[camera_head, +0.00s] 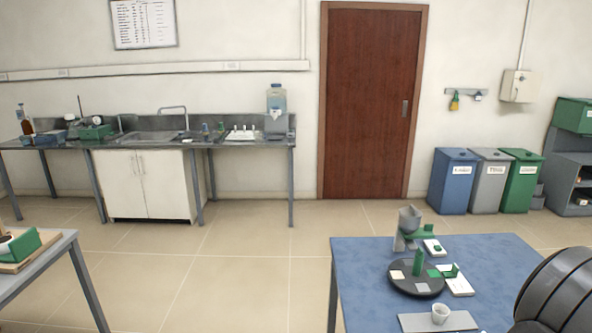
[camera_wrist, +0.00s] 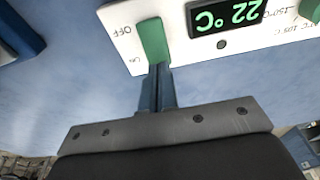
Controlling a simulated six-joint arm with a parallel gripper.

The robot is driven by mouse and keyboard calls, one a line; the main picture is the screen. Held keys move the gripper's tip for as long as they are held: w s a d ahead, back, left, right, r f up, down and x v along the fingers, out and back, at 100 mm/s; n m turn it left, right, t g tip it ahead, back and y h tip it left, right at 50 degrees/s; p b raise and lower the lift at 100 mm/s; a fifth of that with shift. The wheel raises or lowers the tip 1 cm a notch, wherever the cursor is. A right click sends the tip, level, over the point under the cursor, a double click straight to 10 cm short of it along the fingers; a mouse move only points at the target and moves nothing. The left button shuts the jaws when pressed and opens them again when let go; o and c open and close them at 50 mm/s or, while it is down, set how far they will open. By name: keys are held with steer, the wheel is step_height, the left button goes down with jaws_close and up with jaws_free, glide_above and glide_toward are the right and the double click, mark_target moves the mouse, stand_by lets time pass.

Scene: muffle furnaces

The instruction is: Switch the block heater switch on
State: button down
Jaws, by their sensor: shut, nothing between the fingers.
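In the wrist view a white panel (camera_wrist: 178,12) lies over a blue surface. It carries a green switch (camera_wrist: 153,40), with OFF lettered to its left and a smaller ON mark below that, near the panel edge. A dark display (camera_wrist: 226,14) beside the switch reads 22 °C in green. My gripper (camera_wrist: 160,70) is shut and empty. Its fingertips are at the switch's near end; I cannot tell whether they touch it. Which way the switch is set is unclear. In the head view my gripper is out of frame.
The blue table (camera_head: 360,265) holds a dark round plate (camera_head: 416,290) with a green upright piece, a grey stand (camera_head: 408,222), small white panels with green parts (camera_head: 460,284), and a white cup (camera_head: 440,313) on a grey plate. Bins stand behind. The table's left part is clear.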

steer(key=shift+f, duration=0.7)
stand_by(0.3)
steer(key=shift+r, duration=3.55)
steer(key=shift+f, duration=0.15)
step_height(320, 180, down, 7)
steer(key=shift+r, duration=0.15)
steer(key=shift+r, duration=0.1)
